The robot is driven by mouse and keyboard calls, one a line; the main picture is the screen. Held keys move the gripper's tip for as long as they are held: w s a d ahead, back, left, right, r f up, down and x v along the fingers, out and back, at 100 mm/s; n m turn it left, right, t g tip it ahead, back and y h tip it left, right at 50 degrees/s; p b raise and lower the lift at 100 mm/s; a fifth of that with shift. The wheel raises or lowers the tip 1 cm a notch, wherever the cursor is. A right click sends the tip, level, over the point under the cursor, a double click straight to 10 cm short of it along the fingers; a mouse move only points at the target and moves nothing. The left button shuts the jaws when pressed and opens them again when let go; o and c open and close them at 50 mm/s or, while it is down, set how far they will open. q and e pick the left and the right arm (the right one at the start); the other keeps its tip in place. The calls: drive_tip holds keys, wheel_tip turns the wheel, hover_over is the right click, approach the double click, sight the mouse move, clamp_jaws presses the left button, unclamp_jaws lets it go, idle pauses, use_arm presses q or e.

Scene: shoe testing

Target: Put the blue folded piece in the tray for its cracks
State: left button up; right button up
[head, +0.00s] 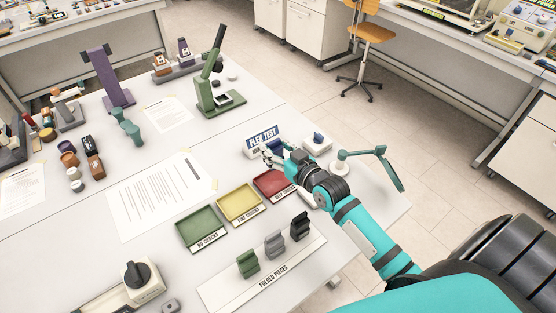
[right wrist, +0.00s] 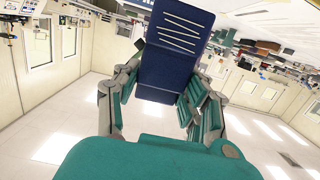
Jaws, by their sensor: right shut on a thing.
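My right gripper (head: 272,152) is shut on the blue folded piece (head: 279,146), in front of the FLEX TEST sign (head: 262,139). In the right wrist view the blue piece (right wrist: 176,45) stands between the fingers, with several pale crack-like lines across its upper face. Three trays lie side by side: a green one (head: 202,229) marked NO CRACKS, a yellow one (head: 239,203) marked FINE CRACKS, and a red one (head: 271,184) whose label is partly unclear. All three look empty. The gripper is just beyond the red tray. My left gripper is out of view.
A FOLDED PIECES board (head: 288,272) holds green, grey and black pieces at the front. A teal-armed magnifier (head: 385,168) and a small white device (head: 317,144) stand near the right arm. A green microscope (head: 217,95) stands behind; a printed sheet (head: 160,195) lies left.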

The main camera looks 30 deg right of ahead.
drive_tip(key=shift+w+a, duration=0.1)
drive_tip(key=shift+w, duration=0.1)
drive_tip(key=shift+f+b, duration=0.45)
drive_tip(key=shift+f, duration=0.3)
drive_tip(key=shift+f+b, duration=1.5)
drive_tip(key=shift+f, duration=0.65)
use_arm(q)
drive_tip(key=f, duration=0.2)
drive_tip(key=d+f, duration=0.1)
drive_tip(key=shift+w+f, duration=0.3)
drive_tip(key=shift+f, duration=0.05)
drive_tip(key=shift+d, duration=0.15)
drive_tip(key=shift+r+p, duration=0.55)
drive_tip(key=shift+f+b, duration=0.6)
use_arm(e)
drive_tip(key=shift+f, duration=0.8)
